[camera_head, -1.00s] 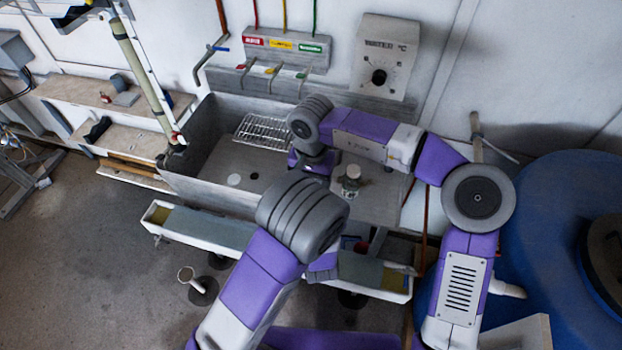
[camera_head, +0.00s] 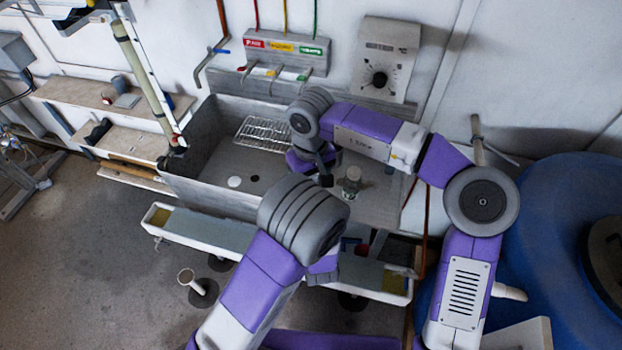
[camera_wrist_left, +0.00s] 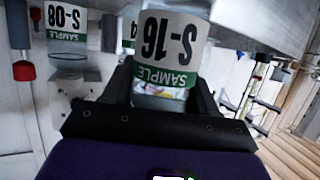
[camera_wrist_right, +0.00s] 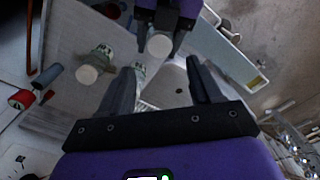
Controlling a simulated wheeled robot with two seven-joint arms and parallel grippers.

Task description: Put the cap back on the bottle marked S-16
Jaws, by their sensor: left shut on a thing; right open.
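The bottle marked S-16 (camera_wrist_left: 165,45) fills the middle of the left wrist view, with a white and green label. My left gripper (camera_wrist_left: 160,90) is shut on its body. In the right wrist view my left gripper (camera_wrist_right: 168,22) is at the top, beside a pale round top (camera_wrist_right: 158,45); I cannot tell whether that is a cap or the bottle's mouth. My right gripper (camera_wrist_right: 160,85) is open and empty, pointing towards that area. In the head view a dark part of my right gripper (camera_head: 325,180) shows over the sink. I cannot identify the loose cap with certainty.
A capped bottle (camera_wrist_right: 95,65) stands in the sink (camera_head: 195,185); it also shows in the head view (camera_head: 351,182). Bottle S-08 (camera_wrist_left: 66,35) is in the left wrist view. A white-edged trough (camera_head: 205,228) runs in front.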

